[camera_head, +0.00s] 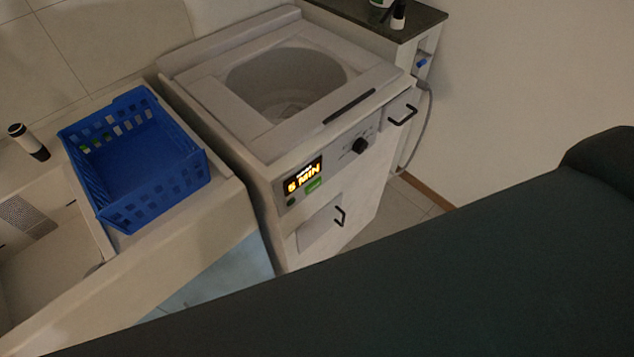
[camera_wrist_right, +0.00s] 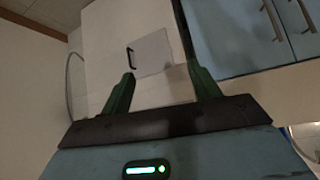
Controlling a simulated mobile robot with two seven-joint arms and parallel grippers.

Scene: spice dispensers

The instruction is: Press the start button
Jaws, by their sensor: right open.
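A white top-loading washing machine (camera_head: 225,108) stands in the middle of the head view, its round drum opening uncovered. Its front panel has a lit display (camera_head: 304,175) reading "5 MIN" in orange. A small green button (camera_head: 313,185) sits just below the display, a small dark round button (camera_head: 291,201) lies to its lower left, and a black knob (camera_head: 360,146) is to the right. I cannot read which is the start button. My right gripper (camera_wrist_right: 162,86) is open and empty in the right wrist view, facing a white front with a handled panel (camera_wrist_right: 154,53). My left gripper is not in view.
A blue basket (camera_head: 150,205) stands on the counter left of the machine, near a small black-and-white bottle (camera_head: 28,142). A dark shelf (camera_head: 425,18) is behind right. Black handles (camera_head: 340,215) protrude from the machine's front. My dark arm covers the lower right.

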